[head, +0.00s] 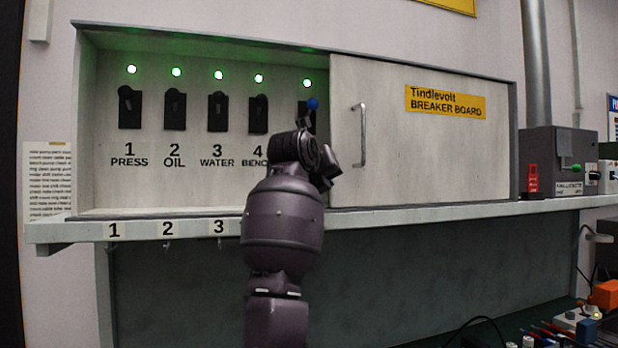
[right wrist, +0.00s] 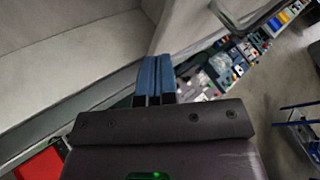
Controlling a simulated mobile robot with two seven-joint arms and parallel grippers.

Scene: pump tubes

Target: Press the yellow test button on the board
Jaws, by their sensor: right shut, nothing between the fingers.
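The breaker board (head: 200,110) is a pale cabinet with a row of black switches, each under a lit green light. Labels 1 PRESS, 2 OIL, 3 WATER and a partly covered 4 show. A sliding door (head: 430,155) with a vertical handle (head: 361,134) and a yellow name label covers the right part. No yellow button is visible; my arm hides part of the board. My right gripper (head: 312,103) shows its blue tip in front of the fifth switch (head: 301,112); contact cannot be told. In the right wrist view its blue fingers (right wrist: 153,78) are together and empty.
A ledge (head: 420,212) runs below the board, with number tags and small hooks at left. A grey box (head: 552,160) with a green button and a red tag (head: 532,181) stands right of the board. Loose items and cables lie at the lower right.

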